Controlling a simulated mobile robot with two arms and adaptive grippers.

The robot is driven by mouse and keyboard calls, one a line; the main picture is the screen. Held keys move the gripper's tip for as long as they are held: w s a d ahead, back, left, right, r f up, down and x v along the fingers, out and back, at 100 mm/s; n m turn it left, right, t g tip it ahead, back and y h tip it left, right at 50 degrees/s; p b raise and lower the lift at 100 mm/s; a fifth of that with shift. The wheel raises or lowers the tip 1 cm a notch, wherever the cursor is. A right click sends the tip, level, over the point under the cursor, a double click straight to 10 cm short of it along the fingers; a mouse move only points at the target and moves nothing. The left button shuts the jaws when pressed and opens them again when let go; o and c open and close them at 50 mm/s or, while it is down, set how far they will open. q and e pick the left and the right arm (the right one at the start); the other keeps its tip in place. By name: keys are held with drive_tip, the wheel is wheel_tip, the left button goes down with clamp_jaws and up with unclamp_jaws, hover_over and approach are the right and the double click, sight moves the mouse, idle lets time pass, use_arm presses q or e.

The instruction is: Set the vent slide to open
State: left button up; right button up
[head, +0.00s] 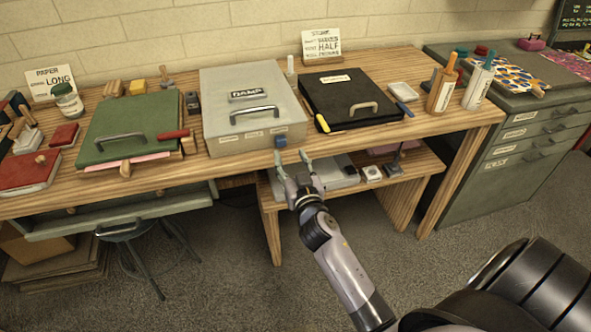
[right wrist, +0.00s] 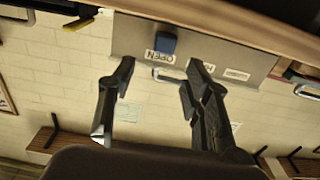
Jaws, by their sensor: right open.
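The grey metal box labelled DAMP (head: 226,118) stands mid-bench with a handle on its lid. Its vent slide, a blue knob (head: 280,141), is at the right end of the front face. In the upside-down right wrist view the blue knob (right wrist: 166,43) lies right by a label reading OPEN (right wrist: 158,56); the other front labels are too small to read. My right gripper (head: 291,158) is open and empty, just in front of and below the knob. In the wrist view its fingertips (right wrist: 161,68) are spread on either side of the knob, apparently not touching it. My left gripper is out of view.
A black case (head: 350,115) with a yellow marker stands right of the box, a green press (head: 125,125) left of it. A lower shelf (head: 405,170) holding a grey tray and small items lies beneath my right gripper.

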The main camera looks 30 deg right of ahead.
drive_tip(key=shift+v, duration=2.3)
drive_tip(key=shift+f, duration=0.1)
drive_tip(key=s+a+f+n+g+y, duration=0.1)
drive_tip(key=s+a+f+g, duration=0.15)
drive_tip(key=f, duration=0.85)
drive_tip(key=s+a+f+n+g+y, duration=0.15)
drive_tip(key=s+f, duration=0.25)
drive_tip(key=f, duration=0.7)
drive_tip(key=s+a+f+n+g+y, duration=0.1)
drive_tip(key=s+a+f+g+y, duration=0.2)
drive_tip(key=f, duration=0.8)
drive_tip(key=s+a+f+n+g, duration=0.15)
drive_tip(key=s+f+g, duration=0.35)
drive_tip(key=s+f, duration=0.9)
drive_tip(key=s+f+g, duration=0.2)
drive_tip(key=s+f, duration=0.1)
drive_tip(key=s, duration=0.8)
drive_tip(key=s+d+f+g, duration=0.1)
drive_tip(key=s+f, duration=0.3)
drive_tip(key=s, duration=0.6)
drive_tip(key=shift+s+d+n+g, duration=0.2)
drive_tip(key=shift+s+n+g, duration=0.15)
drive_tip(key=shift+g, duration=0.35)
